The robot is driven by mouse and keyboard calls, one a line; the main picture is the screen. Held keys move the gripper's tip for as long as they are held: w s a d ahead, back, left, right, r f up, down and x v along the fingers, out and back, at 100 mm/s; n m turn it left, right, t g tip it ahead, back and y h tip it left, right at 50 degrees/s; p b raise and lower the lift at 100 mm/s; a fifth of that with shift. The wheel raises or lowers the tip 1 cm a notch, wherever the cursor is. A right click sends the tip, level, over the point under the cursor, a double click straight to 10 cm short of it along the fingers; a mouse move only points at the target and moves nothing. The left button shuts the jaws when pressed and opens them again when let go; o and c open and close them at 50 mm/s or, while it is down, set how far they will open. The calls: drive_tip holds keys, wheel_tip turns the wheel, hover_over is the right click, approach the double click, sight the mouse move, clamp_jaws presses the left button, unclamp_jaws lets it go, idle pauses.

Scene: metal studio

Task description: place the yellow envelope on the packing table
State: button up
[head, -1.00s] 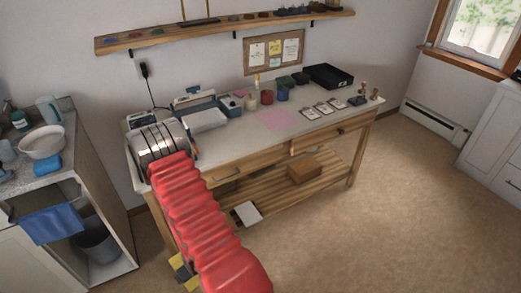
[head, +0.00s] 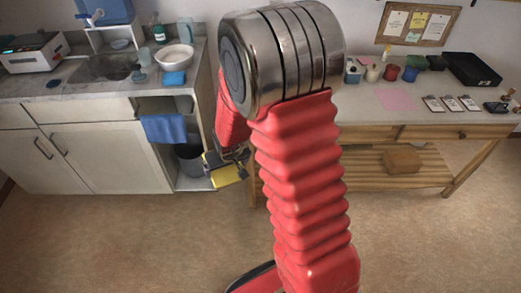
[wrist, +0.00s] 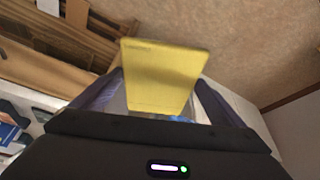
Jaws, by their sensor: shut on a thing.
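A flat yellow envelope (wrist: 160,80) is held between the two dark fingers of my gripper (wrist: 160,95) and sticks out past them in the wrist view. In the head view a yellow piece (head: 228,176) shows at my gripper (head: 228,163), partly behind my red arm, over the floor left of the table. The packing table (head: 470,118) is the wooden bench with a pale top at the right; my arm covers its left end. The envelope is apart from the tabletop.
A pink sheet (head: 396,99), small pots, clipboards (head: 450,104) and a black tray (head: 472,69) stand on the table. A cardboard box (head: 402,161) is on its lower shelf. Left are a sink counter, blue towel (head: 164,129) and grey bin (head: 189,158).

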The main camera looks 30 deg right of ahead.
drive_tip(key=w+a+r, duration=0.3)
drive_tip(key=a+r, duration=0.1)
drive_tip(key=r, duration=0.7)
drive_tip(key=shift+n, duration=0.4)
drive_tip(key=shift+w+a, duration=0.1)
drive_tip(key=shift+a, duration=0.1)
